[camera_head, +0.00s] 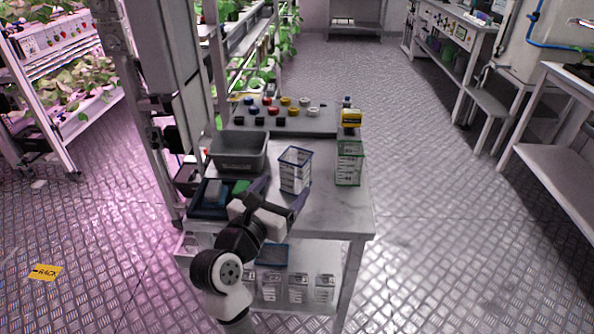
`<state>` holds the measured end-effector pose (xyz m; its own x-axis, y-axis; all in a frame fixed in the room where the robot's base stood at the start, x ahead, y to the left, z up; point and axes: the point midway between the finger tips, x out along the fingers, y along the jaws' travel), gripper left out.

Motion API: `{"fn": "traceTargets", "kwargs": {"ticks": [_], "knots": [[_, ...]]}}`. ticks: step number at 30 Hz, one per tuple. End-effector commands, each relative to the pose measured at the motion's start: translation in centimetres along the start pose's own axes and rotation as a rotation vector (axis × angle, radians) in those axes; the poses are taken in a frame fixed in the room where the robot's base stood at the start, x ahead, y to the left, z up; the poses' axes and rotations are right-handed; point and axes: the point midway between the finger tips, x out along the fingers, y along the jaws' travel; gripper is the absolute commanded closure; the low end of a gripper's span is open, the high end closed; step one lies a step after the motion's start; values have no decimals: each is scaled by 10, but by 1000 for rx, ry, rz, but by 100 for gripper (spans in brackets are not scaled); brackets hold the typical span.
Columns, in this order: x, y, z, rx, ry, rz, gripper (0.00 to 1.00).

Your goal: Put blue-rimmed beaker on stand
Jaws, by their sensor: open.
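The blue-rimmed beaker (294,172) stands upright on the white table (345,215), clear-walled with white markings. My gripper (283,190) is open at the near side of the beaker, one dark finger at its lower left and the other at its lower right. I cannot tell whether the fingers reach around the beaker or touch it. A dark blue block (208,207) with a grey piece on it sits at the table's left front. I cannot tell which thing is the stand.
A grey bin (240,151) is behind left. A grey rack (300,123) with several coloured caps lies at the back. The table's right front is bare. Clear containers (298,287) fill the lower shelf.

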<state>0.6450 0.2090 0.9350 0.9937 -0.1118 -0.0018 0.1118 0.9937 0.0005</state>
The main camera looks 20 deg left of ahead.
Motion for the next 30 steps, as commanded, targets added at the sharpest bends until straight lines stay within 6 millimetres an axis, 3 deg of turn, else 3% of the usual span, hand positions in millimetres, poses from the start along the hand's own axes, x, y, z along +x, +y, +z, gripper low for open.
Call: {"fn": "traceTargets", "kwargs": {"ticks": [18,27,30], "knots": [[73,5,-2,-1,-1,-2,24],[79,5,-3,0,-1,0,24],[79,5,-3,0,-2,0,34]]}}
